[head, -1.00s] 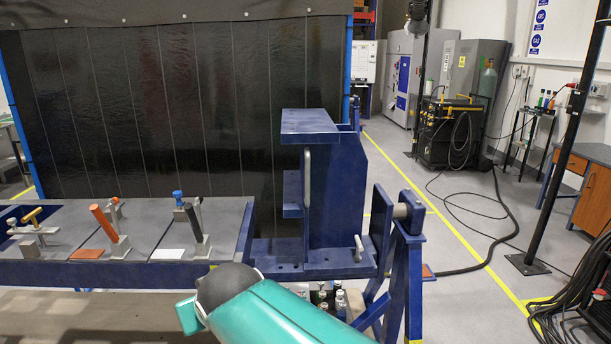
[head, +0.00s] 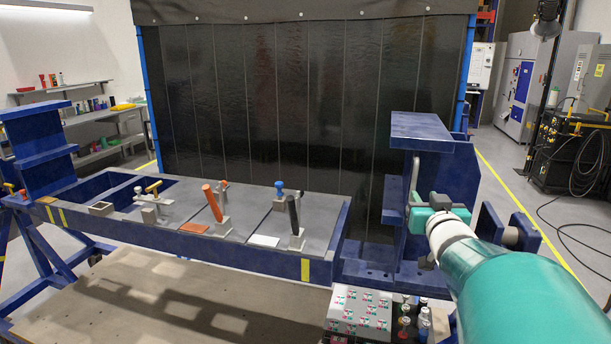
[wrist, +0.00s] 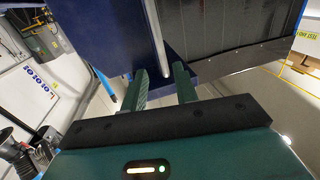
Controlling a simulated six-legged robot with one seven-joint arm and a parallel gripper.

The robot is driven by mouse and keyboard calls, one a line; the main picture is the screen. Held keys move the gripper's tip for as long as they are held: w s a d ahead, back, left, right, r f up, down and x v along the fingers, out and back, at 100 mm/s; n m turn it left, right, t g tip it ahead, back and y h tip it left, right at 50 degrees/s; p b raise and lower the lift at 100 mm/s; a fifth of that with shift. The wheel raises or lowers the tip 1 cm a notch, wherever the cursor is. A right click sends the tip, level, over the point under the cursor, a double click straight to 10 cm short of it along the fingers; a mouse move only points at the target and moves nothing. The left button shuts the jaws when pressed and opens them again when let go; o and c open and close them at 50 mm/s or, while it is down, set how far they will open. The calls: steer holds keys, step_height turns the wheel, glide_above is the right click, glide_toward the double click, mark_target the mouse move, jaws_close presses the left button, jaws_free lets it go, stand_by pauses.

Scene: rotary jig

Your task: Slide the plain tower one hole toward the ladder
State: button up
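A blue tower (head: 452,180) with a flat top plate stands on the right end of the jig, with a pale vertical handle bar on its near side. A second blue tower (head: 38,150) stands at the far left end. I cannot tell for sure which one is the plain tower, and I cannot make out a ladder. My gripper (head: 416,208) is at the right tower's handle. In the wrist view, my gripper (wrist: 161,82) has its two green fingers apart, and the handle bar (wrist: 157,35) runs down toward the gap between them. Contact is not clear.
The blue jig frame (head: 190,262) carries grey plates with several clamps, including an orange-handled one (head: 213,205) and a black-handled one (head: 294,220). The jig's pivot stand (head: 515,235) is right of the tower.

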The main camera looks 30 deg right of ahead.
mark_target(415, 183)
steer(key=x, duration=0.9)
steer(key=shift+w+d, duration=0.2)
steer(key=shift+w, duration=0.15)
jaws_close()
